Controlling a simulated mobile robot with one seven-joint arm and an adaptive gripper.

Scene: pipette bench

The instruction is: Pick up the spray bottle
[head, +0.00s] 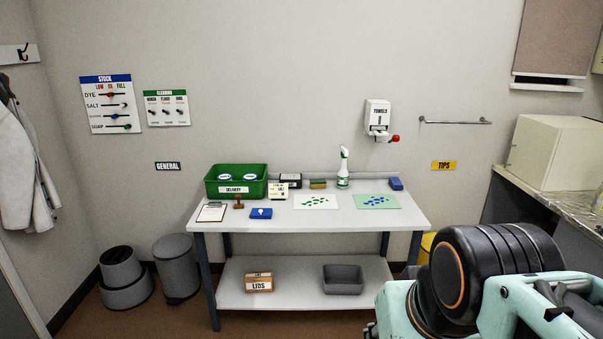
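The spray bottle (343,170) stands upright near the back edge of the white table, right of its middle. My arm shows at the lower right of the head view, in front of the table's right end. My gripper itself is not clearly visible, so its fingers cannot be seen. Nothing touches the bottle from my side.
The table (270,222) holds a green bin (210,187), a sponge (318,184) left of the bottle, a white sheet (300,206), a green sheet (365,205) and a blue block (396,184). A counter (535,185) stands at right.

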